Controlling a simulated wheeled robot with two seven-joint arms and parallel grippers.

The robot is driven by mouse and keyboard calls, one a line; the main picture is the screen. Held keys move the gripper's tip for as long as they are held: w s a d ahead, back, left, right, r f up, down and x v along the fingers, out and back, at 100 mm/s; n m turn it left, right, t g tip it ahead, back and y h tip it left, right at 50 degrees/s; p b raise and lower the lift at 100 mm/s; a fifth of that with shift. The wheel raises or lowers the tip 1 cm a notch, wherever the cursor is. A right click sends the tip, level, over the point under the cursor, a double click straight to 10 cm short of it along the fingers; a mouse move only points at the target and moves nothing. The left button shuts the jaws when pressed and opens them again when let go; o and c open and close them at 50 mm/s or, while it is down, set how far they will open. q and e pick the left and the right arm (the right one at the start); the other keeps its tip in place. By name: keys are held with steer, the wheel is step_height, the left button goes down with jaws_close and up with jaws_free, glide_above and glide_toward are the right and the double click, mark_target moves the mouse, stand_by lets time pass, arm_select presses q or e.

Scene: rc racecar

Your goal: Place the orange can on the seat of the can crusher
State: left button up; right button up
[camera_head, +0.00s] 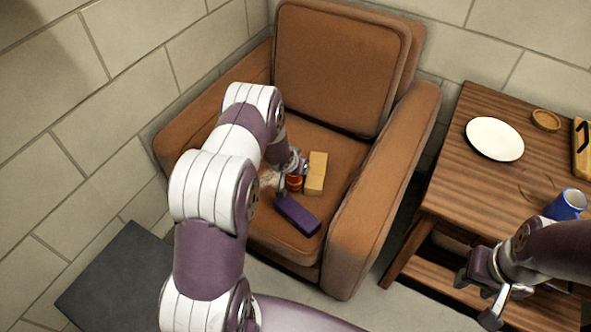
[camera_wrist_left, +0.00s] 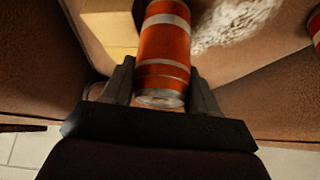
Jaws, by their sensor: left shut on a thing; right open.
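The orange can (camera_head: 295,183) has white bands and is at the seat of the brown armchair (camera_head: 290,235). In the left wrist view the can (camera_wrist_left: 164,45) stands between the two fingers, with its silver end toward the camera. My left gripper (camera_wrist_left: 160,82) is shut on this can; in the head view the arm partly hides it. Whether the can touches the seat cannot be told. My right gripper (camera_head: 478,298) is open and empty in front of the wooden table. I cannot make out a can crusher in either view.
A whitish patch (camera_wrist_left: 232,25) and another orange-and-white object (camera_wrist_left: 315,32) show nearby. The wooden table (camera_head: 465,190) holds a white plate (camera_head: 494,139) and a blue mug (camera_head: 567,205).

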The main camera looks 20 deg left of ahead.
arm_select(q)
steer(key=shift+f, duration=0.55)
steer(key=shift+r, duration=0.1)
arm_select(e)
steer(key=shift+f, duration=0.2)
steer(key=shift+f, duration=0.1)
arm_select(q)
steer(key=shift+f, duration=0.25)
steer(key=o, duration=1)
